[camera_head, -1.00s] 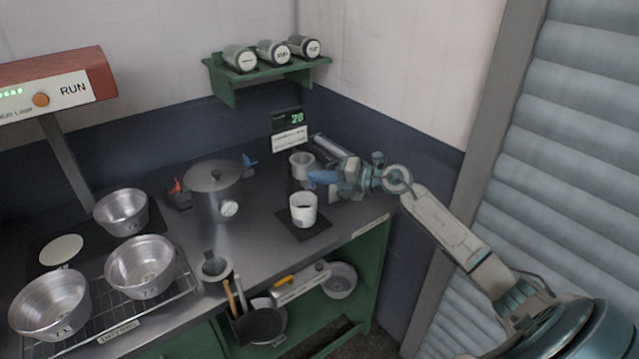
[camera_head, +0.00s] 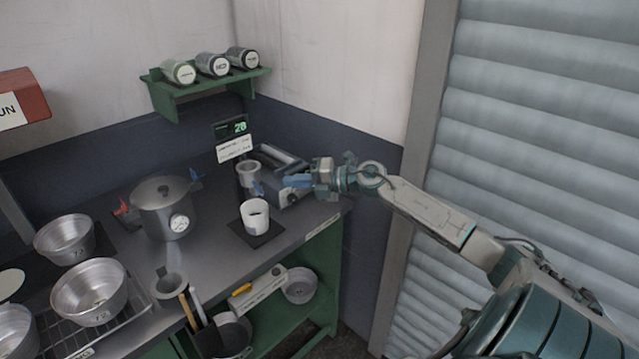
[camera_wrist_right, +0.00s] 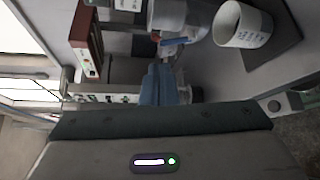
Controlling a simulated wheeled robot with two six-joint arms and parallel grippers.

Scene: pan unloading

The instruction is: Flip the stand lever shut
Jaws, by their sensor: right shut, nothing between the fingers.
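The grey stand (camera_head: 291,197) is at the back right of the counter, partly hidden behind my right gripper. A small blue part, which looks like its lever (camera_head: 258,188), sticks up at its left side, just behind a white cup. My right gripper (camera_head: 286,181) is shut and empty, its blue fingers pointing left over the stand, a little right of the lever. I cannot tell whether they touch. In the right wrist view the blue fingers (camera_wrist_right: 164,85) are together. My left gripper is not in view.
The white cup (camera_head: 256,215) stands on a dark mat in front of the stand and also shows in the right wrist view (camera_wrist_right: 243,25). A grey metal cup (camera_head: 248,173) is behind it. A lidded pot (camera_head: 163,210) and metal pans (camera_head: 90,292) are to the left.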

